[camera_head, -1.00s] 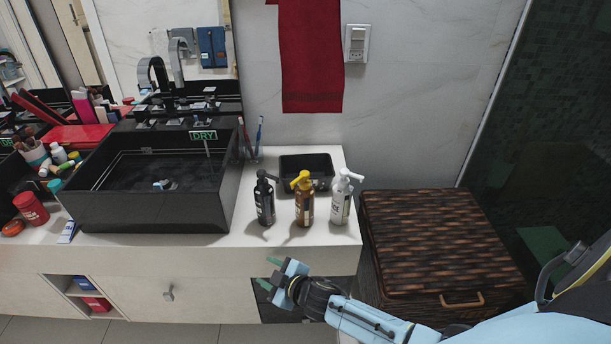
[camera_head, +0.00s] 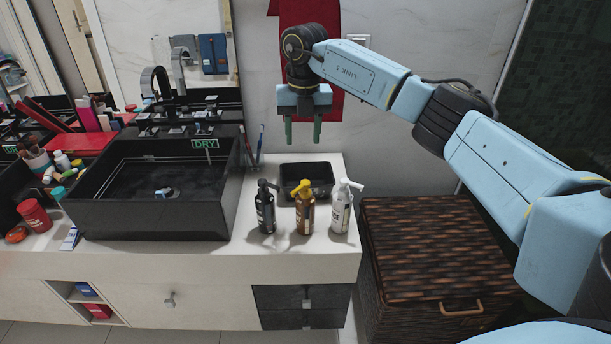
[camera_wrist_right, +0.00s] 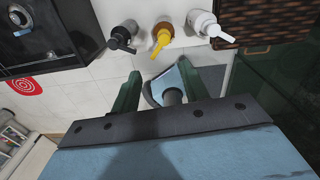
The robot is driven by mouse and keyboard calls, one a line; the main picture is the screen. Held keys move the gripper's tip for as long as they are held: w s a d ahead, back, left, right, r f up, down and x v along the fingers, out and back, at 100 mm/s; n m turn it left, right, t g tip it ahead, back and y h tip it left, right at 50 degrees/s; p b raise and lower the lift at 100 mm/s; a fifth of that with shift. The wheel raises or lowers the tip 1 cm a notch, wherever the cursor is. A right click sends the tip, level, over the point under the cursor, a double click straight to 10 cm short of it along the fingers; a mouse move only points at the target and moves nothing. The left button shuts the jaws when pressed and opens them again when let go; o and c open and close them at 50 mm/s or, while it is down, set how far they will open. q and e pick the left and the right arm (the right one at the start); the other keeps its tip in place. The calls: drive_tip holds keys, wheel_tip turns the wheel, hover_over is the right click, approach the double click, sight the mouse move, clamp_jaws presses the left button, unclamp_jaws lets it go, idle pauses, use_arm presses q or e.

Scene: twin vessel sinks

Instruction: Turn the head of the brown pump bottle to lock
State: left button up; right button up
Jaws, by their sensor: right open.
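The brown pump bottle (camera_head: 304,214) stands upright on the counter, with a yellow pump head (camera_head: 301,190). It is the middle one of a row, between a black pump bottle (camera_head: 265,212) and a white pump bottle (camera_head: 341,212). My right gripper (camera_head: 303,138) points down with two green fingers apart, empty, raised clear above the bottles. In the right wrist view the yellow head (camera_wrist_right: 161,38) shows beyond the open fingers (camera_wrist_right: 157,84), its nozzle turned toward them. Nothing touches the bottle. My left gripper is not in view.
A black tray (camera_head: 318,173) sits behind the bottles. A black sink (camera_head: 150,215) with a DRY sign stands to the left. A woven basket (camera_head: 430,250) is at the right of the counter. A red towel (camera_head: 330,20) hangs on the wall behind my arm.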

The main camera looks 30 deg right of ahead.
sight(305, 182)
drive_tip(key=f, duration=1.3)
drive_tip(key=shift+d, duration=0.3)
clamp_jaws()
